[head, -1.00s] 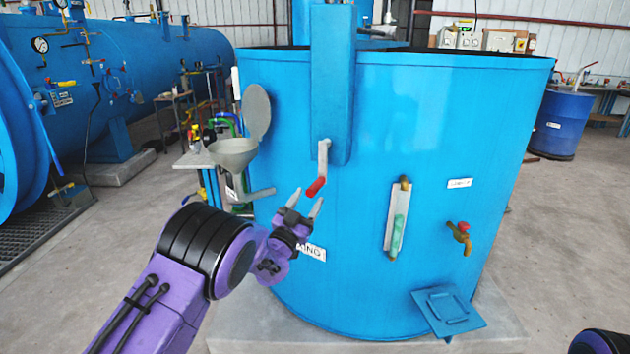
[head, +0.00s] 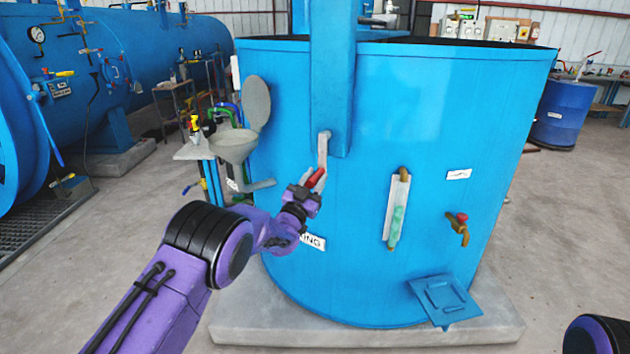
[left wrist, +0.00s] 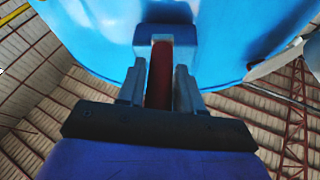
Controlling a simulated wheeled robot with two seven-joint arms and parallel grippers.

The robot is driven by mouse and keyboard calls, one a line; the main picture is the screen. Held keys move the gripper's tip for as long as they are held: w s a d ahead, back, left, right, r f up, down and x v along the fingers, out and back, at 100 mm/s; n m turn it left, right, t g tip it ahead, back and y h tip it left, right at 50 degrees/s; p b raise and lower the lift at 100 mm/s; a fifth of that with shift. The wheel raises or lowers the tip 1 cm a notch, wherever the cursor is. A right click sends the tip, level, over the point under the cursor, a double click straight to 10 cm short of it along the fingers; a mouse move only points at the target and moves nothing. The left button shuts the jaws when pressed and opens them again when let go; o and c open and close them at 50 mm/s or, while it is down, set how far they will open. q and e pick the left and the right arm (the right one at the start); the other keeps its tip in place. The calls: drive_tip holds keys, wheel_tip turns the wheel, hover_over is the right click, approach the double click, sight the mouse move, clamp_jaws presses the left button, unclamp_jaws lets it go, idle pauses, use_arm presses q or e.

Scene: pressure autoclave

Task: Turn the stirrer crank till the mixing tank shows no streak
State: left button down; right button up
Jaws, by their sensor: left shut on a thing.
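The blue mixing tank (head: 430,115) stands in front of me. The stirrer crank (head: 323,148) hangs down from the blue column on its front, with a red handle (head: 317,179) at its lower end. My left gripper (head: 313,177) is shut on this handle. In the left wrist view the red handle (left wrist: 160,75) lies between the two fingers (left wrist: 158,88). A sight gauge (head: 397,212) with a green lower part is on the tank's front; I cannot make out a streak. My right gripper is not in view.
A grey funnel (head: 233,146) with a raised round lid sits left of the crank. A brass tap (head: 458,229) with a red knob and a tilted blue plate (head: 446,300) are at the tank's lower right.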

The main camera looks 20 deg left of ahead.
use_arm(q)
drive_tip(key=shift+a+f+m+h+b, duration=0.2)
drive_tip(key=shift+a+m+h+b, duration=0.5)
drive_tip(key=shift+m+b, duration=0.5)
drive_tip(key=a+r+m+g+h+b, duration=0.1)
drive_tip(key=a+r+m+g, duration=0.2)
drive_tip(key=m, duration=0.6)
drive_tip(key=w+a+r+m+g+h+b, duration=0.1)
drive_tip(key=a+r+m+g+b, duration=0.1)
drive_tip(key=a+r+m, duration=0.3)
drive_tip(key=shift+a+r+m+g, duration=0.35)
drive_tip(key=shift+r+m+g, duration=0.8)
drive_tip(key=shift+m, duration=1.05)
drive_tip(key=shift+r+t, duration=0.25)
drive_tip(key=shift+r, duration=0.05)
drive_tip(key=c, duration=0.8)
unclamp_jaws()
drive_tip(key=shift+f, duration=0.1)
